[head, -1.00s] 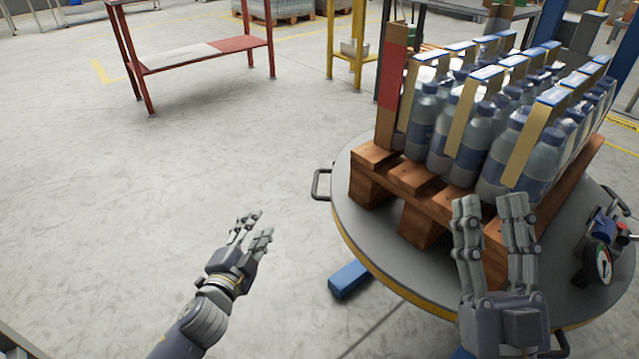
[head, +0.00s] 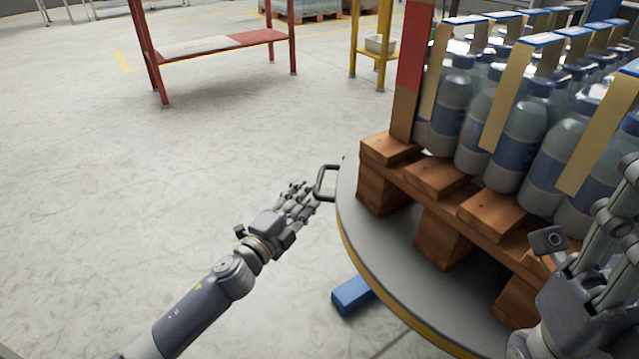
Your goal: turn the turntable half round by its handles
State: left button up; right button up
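The round grey turntable (head: 378,243) with a yellow edge fills the right side of the head view and runs out of the frame. One dark loop handle (head: 325,183) sticks out from its left rim. My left gripper (head: 303,199) is beside this handle, its fingers extended and apart, with nothing visible in them. Whether a fingertip touches the handle I cannot tell. My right gripper (head: 607,240) is at the right edge, in front of the load, partly cut off by the frame. Its fingers point up and look extended. No other handle is in view.
A wooden pallet (head: 436,180) with several packs of bottles (head: 455,100) stands on the turntable. A blue foot (head: 352,294) shows on the floor below. A red-legged bench (head: 215,45) and a yellow stand (head: 380,45) are behind. The floor at left is clear.

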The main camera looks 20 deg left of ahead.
aim_at(319, 179)
pick_arm(q)
jog(key=shift+b+x, duration=0.8)
jog(key=shift+x, duration=2.55)
grip_shut()
